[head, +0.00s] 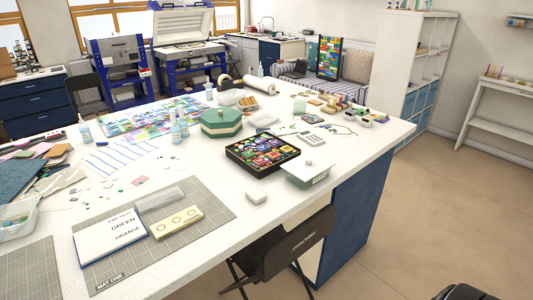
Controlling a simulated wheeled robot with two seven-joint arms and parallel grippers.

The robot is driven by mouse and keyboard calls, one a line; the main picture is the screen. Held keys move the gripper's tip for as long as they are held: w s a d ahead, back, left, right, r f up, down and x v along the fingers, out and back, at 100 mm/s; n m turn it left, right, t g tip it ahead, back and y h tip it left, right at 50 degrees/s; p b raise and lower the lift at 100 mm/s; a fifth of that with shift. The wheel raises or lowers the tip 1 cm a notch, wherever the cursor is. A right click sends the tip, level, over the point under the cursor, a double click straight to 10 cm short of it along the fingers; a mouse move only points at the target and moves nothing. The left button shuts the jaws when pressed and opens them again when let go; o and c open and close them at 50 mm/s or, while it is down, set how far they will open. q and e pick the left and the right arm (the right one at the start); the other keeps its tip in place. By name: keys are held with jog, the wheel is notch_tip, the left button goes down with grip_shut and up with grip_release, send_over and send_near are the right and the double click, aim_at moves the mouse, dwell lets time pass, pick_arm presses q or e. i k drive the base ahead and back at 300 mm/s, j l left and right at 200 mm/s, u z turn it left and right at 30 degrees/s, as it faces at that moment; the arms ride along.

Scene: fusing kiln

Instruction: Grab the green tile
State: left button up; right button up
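I cannot single out one green tile with certainty. A black tray (232,161) in the middle of the white table holds many small coloured pieces, some of them green. Several small loose chips, some greenish, lie on the table at the left, near a pink piece (140,181); they are too small to tell apart. A white card (108,240) on the grey mat labelled "MAT ONE" (212,204) reads "GREEN" and "ORANGE" among other words. Neither of my grippers shows in the head view.
A lidded clear container (306,175) and a white block (256,197) stand near the table's front edge. A green lidded box (221,123), small bottles (179,130) and a calculator (311,138) are farther back. A black folding chair (290,245) stands against the front edge.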

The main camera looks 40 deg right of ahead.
aim_at(248, 154)
jog(key=l, duration=0.55)
jog(key=i+l+z, duration=0.1)
jog(key=l, duration=0.4)
jog(key=i+l+z, duration=0.1)
jog(key=l, duration=0.45)
